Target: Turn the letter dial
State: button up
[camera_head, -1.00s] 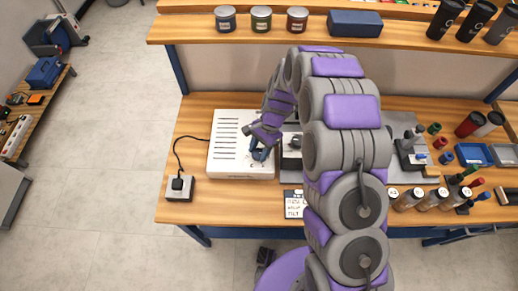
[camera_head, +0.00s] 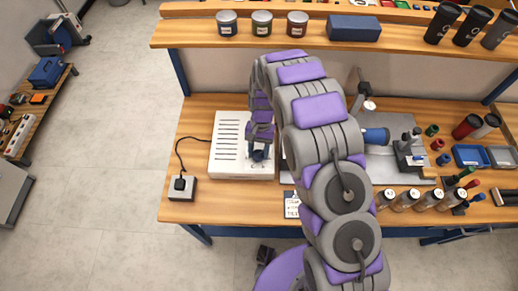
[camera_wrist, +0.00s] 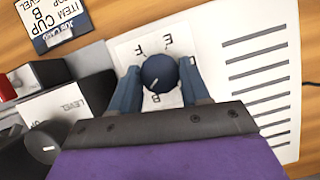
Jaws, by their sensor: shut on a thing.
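The letter dial (camera_wrist: 158,72) is a round dark blue knob with a short white pointer line. It sits on a white letter plate (camera_wrist: 126,50) where E, F and B can be read. The pointer points toward the lower left in the wrist view. My gripper (camera_wrist: 161,84) is shut on the dial, with one blue finger on each side. In the head view my gripper (camera_head: 259,152) is at the right part of the white slotted box (camera_head: 226,160), and the dial is mostly hidden there. My gripper body covers the lower wrist view.
A job card (camera_wrist: 60,18) reading "ITEM CUP B" lies at upper left of the wrist view. A black knob (camera_wrist: 38,148), a LEVEL label (camera_wrist: 68,104) and a red part (camera_wrist: 5,90) are at left. A shelf (camera_head: 300,40) with tins overhangs the back. Bottles stand on the right.

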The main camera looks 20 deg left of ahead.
jog(key=shift+w+a+r+n+t+h+p, duration=0.1)
jog(key=shift+n+h+p, duration=0.15)
jog(key=shift+n, duration=0.5)
jog(key=shift+s+a+f+n+t+h+p, duration=0.1)
jog(key=shift+n+h+p, duration=0.15)
jog(key=shift+n, duration=0.45)
jog(key=shift+w+a+r+n+t+h+p, duration=0.15)
jog(key=shift+n+h, duration=0.15)
jog(key=shift+n, duration=0.45)
jog(key=shift+d, duration=0.1)
jog(key=o, duration=1)
jog(key=shift+o, duration=0.2)
jog(key=shift+r, duration=0.2)
jog(key=p+v, duration=0.1)
jog(key=v, duration=1.5)
jog(key=shift+w+a+r, duration=0.2)
jog(key=shift+a+r, duration=0.05)
jog(key=shift+a, duration=0.1)
